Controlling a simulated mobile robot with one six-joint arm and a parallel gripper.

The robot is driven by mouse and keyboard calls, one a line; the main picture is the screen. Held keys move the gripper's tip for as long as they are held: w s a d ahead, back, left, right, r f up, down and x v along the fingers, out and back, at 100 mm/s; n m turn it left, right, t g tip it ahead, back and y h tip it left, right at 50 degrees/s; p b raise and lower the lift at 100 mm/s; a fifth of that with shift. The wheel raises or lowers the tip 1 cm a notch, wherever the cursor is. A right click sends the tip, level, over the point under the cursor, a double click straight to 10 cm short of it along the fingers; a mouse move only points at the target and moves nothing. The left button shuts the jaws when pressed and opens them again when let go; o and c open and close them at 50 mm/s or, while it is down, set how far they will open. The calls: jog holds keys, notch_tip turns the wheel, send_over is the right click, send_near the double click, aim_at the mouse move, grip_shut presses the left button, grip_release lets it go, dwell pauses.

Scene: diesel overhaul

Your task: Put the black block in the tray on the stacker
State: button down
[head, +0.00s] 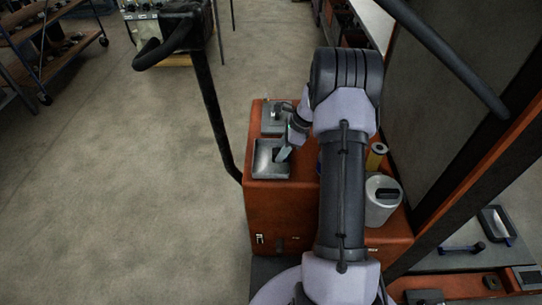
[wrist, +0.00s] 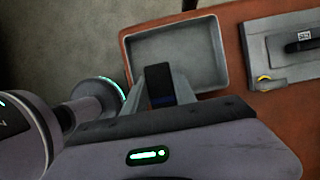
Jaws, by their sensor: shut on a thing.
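A grey, shallow, open tray (head: 263,165) lies on the orange top of the stacker (head: 280,215), near its left edge. It also shows in the wrist view (wrist: 213,50), with its inside bare where visible. My gripper (wrist: 168,82) is shut on the black block (wrist: 161,100), which shows dark between the two grey fingers. The fingertips overlap the tray's near part in the wrist view; whether the block touches the tray floor cannot be told. In the head view my gripper (head: 283,153) is over the tray's right part, and the block is hard to make out.
A grey plate with a black handle-like part (wrist: 300,46) lies right of the tray in the wrist view. A white lidded canister (head: 383,203) and a yellow-topped roll (head: 376,155) stand right of my arm. A dark pole (head: 212,110) rises left of the stacker.

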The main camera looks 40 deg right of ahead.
jog(key=w, duration=0.3)
jog(key=w+a+b, duration=0.1)
jog(key=shift+w+f, duration=0.25)
jog(key=shift+f, duration=0.1)
notch_tip(320, 180, down, 4)
jog(key=shift+r+b, duration=0.2)
jog(key=shift+b, duration=0.8)
jog(key=shift+r, duration=0.2)
jog(key=shift+f, duration=0.1)
jog(key=c, duration=1)
grip_release()
